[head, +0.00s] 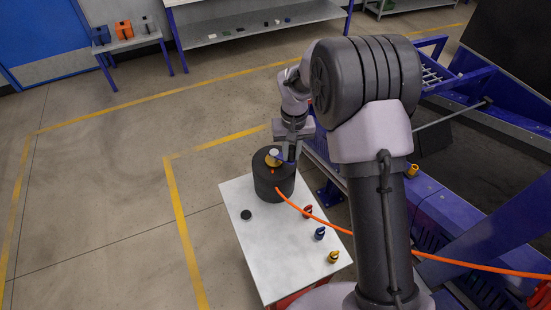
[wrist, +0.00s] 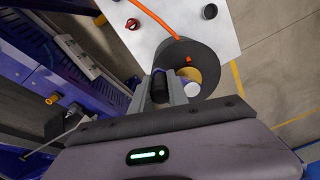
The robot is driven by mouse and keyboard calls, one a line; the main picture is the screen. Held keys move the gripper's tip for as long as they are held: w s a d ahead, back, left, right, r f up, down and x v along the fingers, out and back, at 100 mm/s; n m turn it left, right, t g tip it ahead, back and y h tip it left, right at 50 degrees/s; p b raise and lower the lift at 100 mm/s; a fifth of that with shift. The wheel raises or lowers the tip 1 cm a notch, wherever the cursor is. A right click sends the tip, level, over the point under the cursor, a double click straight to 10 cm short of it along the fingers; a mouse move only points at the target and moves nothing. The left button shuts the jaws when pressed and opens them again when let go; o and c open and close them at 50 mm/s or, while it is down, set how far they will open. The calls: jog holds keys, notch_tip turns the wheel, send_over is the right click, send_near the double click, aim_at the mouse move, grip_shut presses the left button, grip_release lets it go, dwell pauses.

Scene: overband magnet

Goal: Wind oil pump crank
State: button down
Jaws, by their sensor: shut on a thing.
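The oil pump (head: 273,183) is a dark cylinder on a white table, with a yellowish disc and a white cap (head: 274,152) on top. The pump (wrist: 207,58) also shows in the wrist view, with the white cap (wrist: 191,99) over its edge. My gripper (head: 291,154) is at the right side of the pump top. In the wrist view my gripper (wrist: 166,80) is shut on a dark upright grip, the crank handle (wrist: 160,88). The crank arm is mostly hidden by the fingers.
An orange hose (head: 325,222) runs from the pump across the white table (head: 250,245). A black cap (head: 246,214) and red (head: 307,211), blue (head: 320,233) and yellow (head: 333,256) fittings stand on it. Blue machinery (head: 440,215) is close on the right. The floor at left is clear.

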jog(key=shift+w+r, duration=0.1)
jog(key=shift+s+a+b, duration=0.4)
jog(key=shift+s+a, duration=0.35)
jog(key=shift+s, duration=0.05)
jog(key=shift+s+a, duration=0.1)
jog(key=shift+a, duration=0.15)
jog(key=c, duration=1.1)
grip_release()
jog(key=shift+a, duration=0.2)
jog(key=shift+d, duration=0.1)
notch_tip(320, 180, up, 6)
jog(key=p, duration=0.4)
jog(key=shift+s, duration=0.1)
jog(key=o, duration=0.6)
